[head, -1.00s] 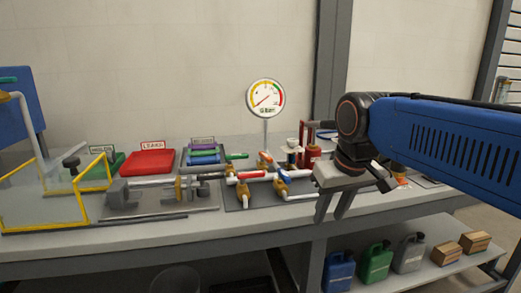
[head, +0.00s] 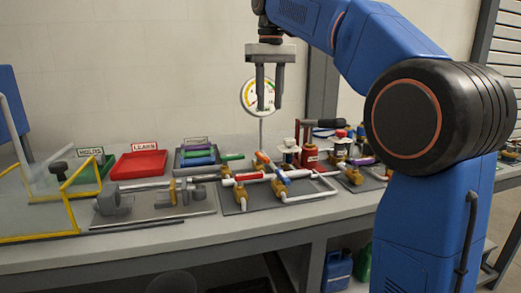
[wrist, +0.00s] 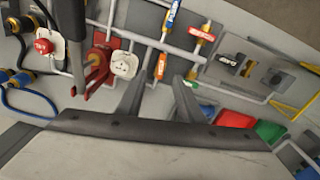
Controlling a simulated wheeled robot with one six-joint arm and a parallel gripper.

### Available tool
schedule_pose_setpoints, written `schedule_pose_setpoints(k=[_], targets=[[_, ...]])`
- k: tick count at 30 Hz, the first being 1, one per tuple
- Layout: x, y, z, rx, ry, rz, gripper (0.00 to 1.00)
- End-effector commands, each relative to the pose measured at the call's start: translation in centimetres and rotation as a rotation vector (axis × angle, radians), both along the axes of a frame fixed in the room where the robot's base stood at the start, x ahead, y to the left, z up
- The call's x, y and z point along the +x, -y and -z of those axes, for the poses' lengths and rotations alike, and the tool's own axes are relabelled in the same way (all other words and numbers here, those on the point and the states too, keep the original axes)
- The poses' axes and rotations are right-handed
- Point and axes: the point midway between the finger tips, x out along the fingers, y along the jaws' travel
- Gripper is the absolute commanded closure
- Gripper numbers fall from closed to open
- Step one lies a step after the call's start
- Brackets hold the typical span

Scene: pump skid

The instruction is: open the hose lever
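My gripper (head: 268,106) points down in front of the gauge, above the pipework, with its two fingers apart and nothing between them. In the wrist view its fingers (wrist: 153,105) also stand apart. Below are several coloured levers on white pipes: an orange lever (head: 262,157), a green lever (head: 234,156), a red lever (head: 249,176) and a blue lever (head: 282,179). The wrist view shows the orange lever (wrist: 161,66) between and beyond the fingertips, and the blue lever (wrist: 173,14) farther off. A purple lever (head: 362,161) is at the right. I cannot read which is the hose lever.
A gauge (head: 252,96) stands behind the gripper. A red upright device (head: 310,152) stands right of the levers; blue hoses (wrist: 35,97) show in the wrist view. Red (head: 138,165) and green (head: 88,172) trays and a yellow-framed clear guard (head: 40,232) are at the left.

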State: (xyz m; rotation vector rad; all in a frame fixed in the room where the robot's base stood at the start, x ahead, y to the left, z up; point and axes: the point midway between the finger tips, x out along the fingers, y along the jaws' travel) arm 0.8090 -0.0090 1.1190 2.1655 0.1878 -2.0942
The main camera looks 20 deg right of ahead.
Motion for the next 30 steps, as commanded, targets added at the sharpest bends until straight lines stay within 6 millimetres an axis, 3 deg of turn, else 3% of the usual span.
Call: schedule_pose_setpoints(k=[6,14,30], targets=[[2.2,-0.7,-1.2,-0.004,-0.029,-0.014,0.66],[2.3,-0.8,-0.1,-0.004,-0.036,-0.016,0.66],[2.3,-0.8,8.9,-0.004,-0.036,-0.016,0.66]])
